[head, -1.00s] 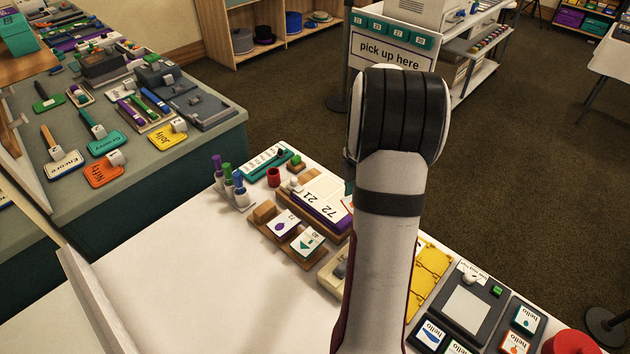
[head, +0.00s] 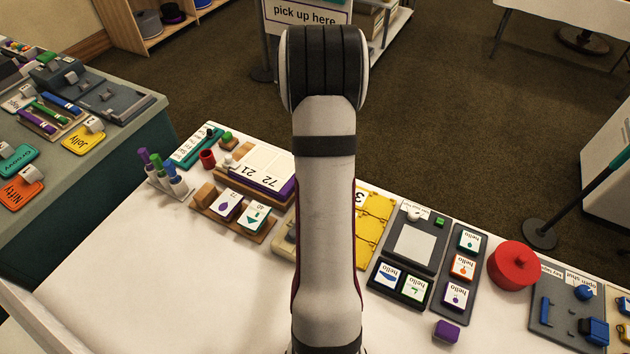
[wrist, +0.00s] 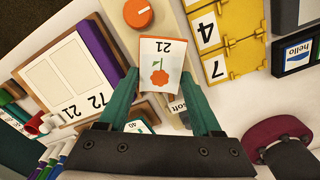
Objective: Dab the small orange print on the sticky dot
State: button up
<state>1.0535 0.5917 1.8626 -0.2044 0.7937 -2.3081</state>
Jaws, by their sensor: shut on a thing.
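My gripper (wrist: 161,82) is shut on the small orange print (wrist: 160,62), a white card with an orange flower, a green stem and the number 21. The print is held between the two teal fingers in the wrist view. In the head view my arm hides the gripper and the print. I cannot clearly make out the sticky dot. A white round knob (head: 413,214) sits on a grey panel (head: 436,258) right of my arm, with lettering too small to read.
A board marked 72 and 21 (wrist: 60,78) has two blank panels. Prints 72 (head: 227,205) and 40 (head: 256,216) stand on wooden blocks. Yellow plates (wrist: 232,40), an orange dial (wrist: 137,13) and a red round pot (head: 513,266) are nearby. The front left of the white table (head: 190,290) is clear.

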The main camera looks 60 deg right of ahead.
jog(key=shift+f, duration=0.6)
dwell(1.6)
jog(key=shift+r, duration=3.1)
jog(key=w+a+r+m, duration=0.3)
jog(key=w+a+r, duration=0.15)
jog(key=a, duration=0.35)
jog(key=w+a+r+m, duration=0.2)
jog(key=w+a+r, duration=0.1)
jog(key=w+a, duration=0.35)
jog(key=w+a+r+m, duration=0.3)
jog(key=w+a+r, duration=0.1)
jog(key=a, duration=0.4)
jog(key=a+r+m, duration=0.4)
jog(key=a+r, duration=0.1)
jog(key=a, duration=0.6)
jog(key=shift+a+r, duration=0.15)
jog(key=shift+a, duration=0.25)
